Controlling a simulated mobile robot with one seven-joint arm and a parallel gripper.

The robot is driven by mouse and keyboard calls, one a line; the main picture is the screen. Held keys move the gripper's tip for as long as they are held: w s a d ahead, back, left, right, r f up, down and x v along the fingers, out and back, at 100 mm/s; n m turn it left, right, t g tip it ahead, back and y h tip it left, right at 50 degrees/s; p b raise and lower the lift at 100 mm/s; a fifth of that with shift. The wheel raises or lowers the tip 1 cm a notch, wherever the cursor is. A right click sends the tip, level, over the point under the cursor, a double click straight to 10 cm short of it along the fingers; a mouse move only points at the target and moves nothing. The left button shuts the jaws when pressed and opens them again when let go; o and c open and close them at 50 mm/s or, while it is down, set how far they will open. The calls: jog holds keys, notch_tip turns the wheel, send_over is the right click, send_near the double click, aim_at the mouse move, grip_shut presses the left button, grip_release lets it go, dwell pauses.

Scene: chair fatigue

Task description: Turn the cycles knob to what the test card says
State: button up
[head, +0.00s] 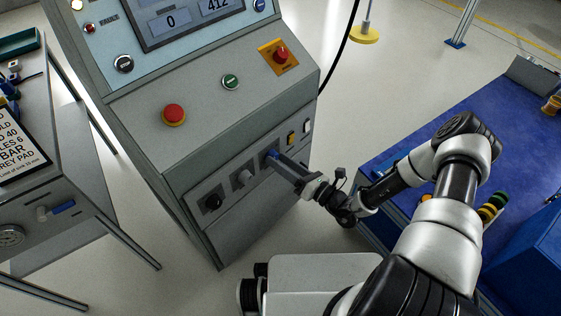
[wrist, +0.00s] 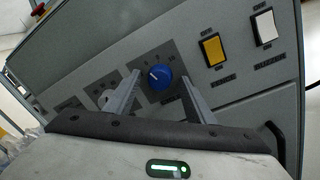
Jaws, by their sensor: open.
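A row of three knobs sits on the console's lower front: black (head: 213,202), grey (head: 243,178) and blue (head: 271,155). My gripper (head: 281,161) is open at the blue knob. In the wrist view its fingers (wrist: 160,84) stand on either side of the blue knob (wrist: 159,77), with gaps visible. The blue knob's white mark points to the upper left.
A yellow switch (wrist: 213,50) and a white switch (wrist: 264,26) are right of the blue knob. A red button (head: 173,113) and a green button (head: 230,82) are on the sloped panel above. A blue-topped bench (head: 480,125) stands at the right.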

jog(key=p+v, duration=0.2)
jog(key=v, duration=1.5)
